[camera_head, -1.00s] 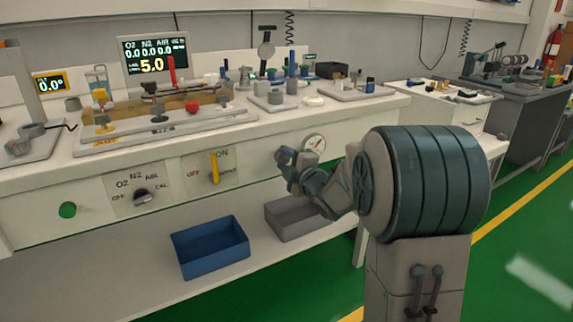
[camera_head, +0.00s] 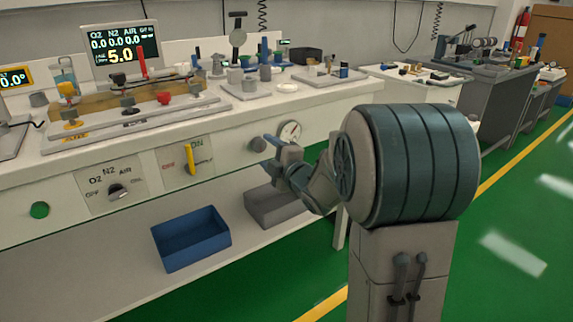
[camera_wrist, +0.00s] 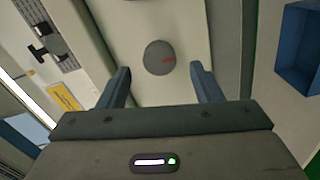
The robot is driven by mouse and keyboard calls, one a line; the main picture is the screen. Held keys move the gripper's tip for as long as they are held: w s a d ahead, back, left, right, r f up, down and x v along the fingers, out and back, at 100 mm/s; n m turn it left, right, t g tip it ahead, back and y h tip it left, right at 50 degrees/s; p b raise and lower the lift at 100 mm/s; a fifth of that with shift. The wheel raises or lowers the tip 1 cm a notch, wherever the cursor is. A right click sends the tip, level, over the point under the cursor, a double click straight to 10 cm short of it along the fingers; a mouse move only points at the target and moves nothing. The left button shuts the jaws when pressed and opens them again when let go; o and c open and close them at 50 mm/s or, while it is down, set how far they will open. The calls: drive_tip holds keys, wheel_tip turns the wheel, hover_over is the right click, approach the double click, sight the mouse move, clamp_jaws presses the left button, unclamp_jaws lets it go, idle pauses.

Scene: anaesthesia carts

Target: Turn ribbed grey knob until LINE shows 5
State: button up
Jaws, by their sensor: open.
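The ribbed grey knob (camera_head: 258,144) sits on the white front panel, left of a round gauge (camera_head: 290,131). In the wrist view the knob (camera_wrist: 159,57) is round and dark grey with a red mark pointing right. My gripper (camera_head: 271,150) is open just right of the knob in the head view. In the wrist view my gripper (camera_wrist: 160,78) has its blue-grey fingers spread either side of the knob's lower end, with nothing held and clear gaps beside it. The display (camera_head: 124,46) shows 5.0 in yellow; its small label is hard to read.
A yellow lever (camera_head: 190,159) and a dark selector knob (camera_head: 117,194) are on the panel to the left. Below stand a blue bin (camera_head: 191,262) and a grey bin (camera_head: 271,212). The benchtop above holds several fittings. Green floor lies open to the right.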

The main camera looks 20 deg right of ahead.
drive_tip(key=p+v, duration=0.1)
drive_tip(key=v, duration=0.9)
drive_tip(key=shift+s+r+p, duration=0.1)
drive_tip(key=shift+r+p, duration=0.05)
drive_tip(key=shift+p, duration=0.25)
drive_tip(key=s+d+r+m+g+h+p, duration=0.1)
drive_tip(key=s+r+m+g+h+p, duration=0.2)
drive_tip(key=r+m+p, duration=0.5)
drive_tip(key=s+d+r+m+g+h+p, duration=0.2)
drive_tip(key=r+m+g+h+p, duration=0.15)
drive_tip(key=r+p, duration=0.45)
drive_tip(key=s+a+r+m+g+p, duration=0.3)
drive_tip(key=s+r+m+g+p, duration=0.1)
drive_tip(key=s+p, duration=0.5)
drive_tip(key=s+a+r+m+g+p, duration=0.4)
drive_tip(key=s+r+p, duration=0.3)
drive_tip(key=s+p, duration=0.2)
drive_tip(key=shift+a+y, duration=0.2)
drive_tip(key=shift+y, duration=0.25)
drive_tip(key=shift+r, duration=0.15)
idle(0.4)
